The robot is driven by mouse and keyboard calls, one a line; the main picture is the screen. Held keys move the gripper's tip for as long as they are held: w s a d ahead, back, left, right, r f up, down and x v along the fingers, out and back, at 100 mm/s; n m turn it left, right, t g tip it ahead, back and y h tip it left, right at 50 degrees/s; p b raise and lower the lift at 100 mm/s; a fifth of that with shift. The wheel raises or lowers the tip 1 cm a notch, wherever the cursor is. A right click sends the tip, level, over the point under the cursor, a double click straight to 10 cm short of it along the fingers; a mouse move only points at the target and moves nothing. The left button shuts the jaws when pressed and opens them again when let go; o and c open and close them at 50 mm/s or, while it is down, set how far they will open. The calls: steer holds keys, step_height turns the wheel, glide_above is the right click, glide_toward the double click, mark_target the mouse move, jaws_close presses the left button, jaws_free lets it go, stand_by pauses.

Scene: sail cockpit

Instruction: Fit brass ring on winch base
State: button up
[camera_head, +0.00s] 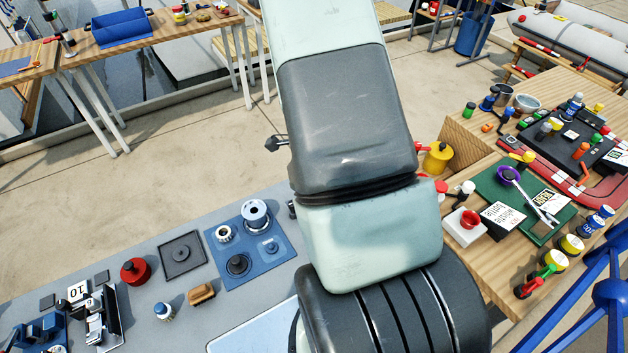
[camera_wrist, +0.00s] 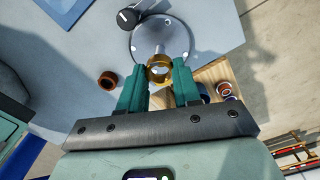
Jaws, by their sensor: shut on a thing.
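In the wrist view my gripper (camera_wrist: 160,80) has two green fingers with a brass ring (camera_wrist: 158,72) between their tips. The fingers are shut on the ring. Beyond the ring is a round grey metal winch base (camera_wrist: 176,32), a disc with bolt heads around its rim. The ring overlaps the near part of the disc in the picture; I cannot tell whether it touches it. In the head view my arm hides the gripper, the ring and the winch base.
A black-knobbed handle (camera_wrist: 128,17) lies by the disc's upper left, and a small brown cup (camera_wrist: 108,81) stands left of my fingers. In the head view a blue tray (camera_head: 248,275) with round parts and a red round container (camera_head: 135,271) stand on the grey bench.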

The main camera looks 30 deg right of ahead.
steer(key=shift+f, duration=2.55)
stand_by(0.6)
steer(key=o, duration=1.1)
steer(key=shift+o, duration=0.6)
steer(key=o, duration=0.3)
steer(key=shift+r, duration=4.1)
